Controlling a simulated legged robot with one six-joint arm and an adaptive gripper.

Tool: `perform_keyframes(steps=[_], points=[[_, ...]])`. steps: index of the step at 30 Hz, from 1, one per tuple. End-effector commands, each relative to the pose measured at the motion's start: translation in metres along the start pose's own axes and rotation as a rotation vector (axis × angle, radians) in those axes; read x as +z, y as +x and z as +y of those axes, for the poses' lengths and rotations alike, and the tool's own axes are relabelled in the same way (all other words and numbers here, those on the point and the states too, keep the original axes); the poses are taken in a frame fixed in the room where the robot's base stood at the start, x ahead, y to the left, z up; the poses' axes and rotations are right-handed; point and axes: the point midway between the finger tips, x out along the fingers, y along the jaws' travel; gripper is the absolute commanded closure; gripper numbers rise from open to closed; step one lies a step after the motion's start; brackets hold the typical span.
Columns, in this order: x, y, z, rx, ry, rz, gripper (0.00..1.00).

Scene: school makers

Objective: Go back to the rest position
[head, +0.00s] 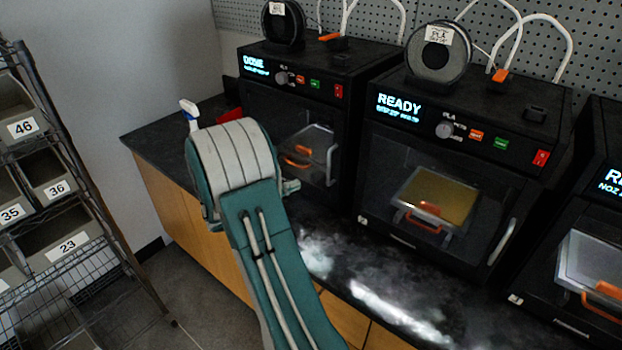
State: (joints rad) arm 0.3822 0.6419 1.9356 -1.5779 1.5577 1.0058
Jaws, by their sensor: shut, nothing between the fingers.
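My teal and grey arm reaches from the bottom middle up to a thick ribbed joint in front of the left printer. The arm's end is turned away behind that joint, so my gripper is hidden. A small grey part of my arm shows at the joint's right side; I cannot tell what it is. No held object shows.
The left printer (362,92) reads "DONE", the middle printer (385,150) "READY". A third printer (602,190) is cut off at right. The dark counter (150,137) carries a spray bottle (188,108) and a red object (230,115). A bin rack (75,155) stands left; floor between is clear.

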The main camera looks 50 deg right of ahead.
Motion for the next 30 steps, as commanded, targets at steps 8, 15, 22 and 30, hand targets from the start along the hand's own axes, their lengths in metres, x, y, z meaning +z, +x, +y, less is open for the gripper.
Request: perform_keyframes(steps=[8, 15, 22, 30], points=[[0.006, -0.041, -0.001, -0.003, -0.001, 0.002, 1.0], [0.009, -0.049, 0.0, 0.0, -0.001, -0.001, 1.0], [0.022, -0.055, 0.014, -0.072, -0.004, -0.025, 1.0], [0.078, -0.089, 0.047, -0.402, -0.035, -0.064, 1.0]])
